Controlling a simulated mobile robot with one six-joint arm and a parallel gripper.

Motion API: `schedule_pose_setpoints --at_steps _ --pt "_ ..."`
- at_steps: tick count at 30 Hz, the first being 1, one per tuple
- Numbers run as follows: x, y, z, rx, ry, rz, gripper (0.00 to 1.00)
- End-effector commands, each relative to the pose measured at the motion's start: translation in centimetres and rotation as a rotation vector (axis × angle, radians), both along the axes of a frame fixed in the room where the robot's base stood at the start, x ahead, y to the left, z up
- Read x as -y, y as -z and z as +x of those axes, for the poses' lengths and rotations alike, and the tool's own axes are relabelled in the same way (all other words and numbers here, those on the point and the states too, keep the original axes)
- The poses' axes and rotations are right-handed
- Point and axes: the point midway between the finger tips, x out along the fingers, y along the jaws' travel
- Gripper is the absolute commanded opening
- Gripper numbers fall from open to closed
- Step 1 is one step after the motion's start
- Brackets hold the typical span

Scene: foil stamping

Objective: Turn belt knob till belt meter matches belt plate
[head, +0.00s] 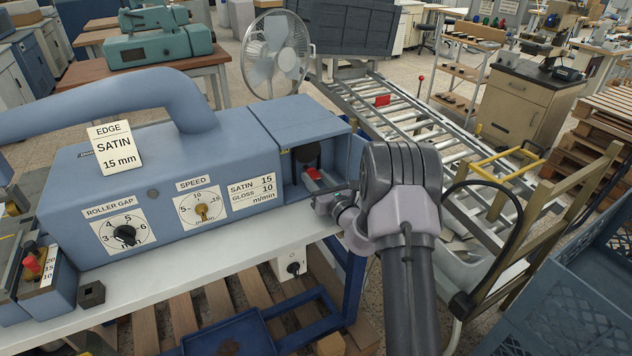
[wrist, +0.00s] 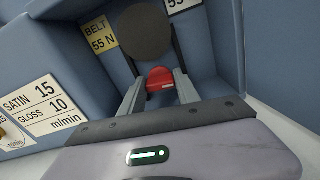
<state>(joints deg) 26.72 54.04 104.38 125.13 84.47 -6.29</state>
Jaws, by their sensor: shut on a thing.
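The red belt knob (wrist: 160,80) sits in the recess at the right end of the blue machine; it also shows small in the head view (head: 312,174). My gripper (wrist: 161,88) is shut on it, one grey finger on each side. The yellow belt plate (wrist: 100,37) reads "BELT 55 N" on the recess's left wall. A dark round disc (wrist: 145,32) stands just behind the knob. A white label (wrist: 182,4) at the top edge is cut off and seems to start with "55". I cannot read a belt meter value in either view.
The blue machine (head: 160,165) carries a roller gap dial (head: 124,234), a speed dial (head: 202,209) and a card reading "EDGE SATIN 15 mm" (head: 115,148). A roller conveyor (head: 405,125) lies behind my arm. A blue crate (head: 575,290) stands at the right.

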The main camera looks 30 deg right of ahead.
Motion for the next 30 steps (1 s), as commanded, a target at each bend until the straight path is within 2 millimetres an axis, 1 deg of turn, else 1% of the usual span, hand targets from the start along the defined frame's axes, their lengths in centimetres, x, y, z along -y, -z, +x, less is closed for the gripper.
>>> schedule_pose_setpoints --at_steps 9,25,26,28,29,30 --pt "-0.03 0.11 -0.03 0.003 0.0 -0.11 0.0" --pt "-0.04 0.07 -0.04 0.003 0.0 -0.133 0.0" --pt "-0.04 0.07 -0.04 0.003 0.0 -0.133 0.42" --pt "-0.04 0.06 -0.03 0.003 0.0 -0.132 0.56" --pt "-0.04 0.06 -0.03 0.004 0.0 -0.132 0.6" --pt "-0.04 0.05 -0.03 0.004 0.0 -0.132 0.6"
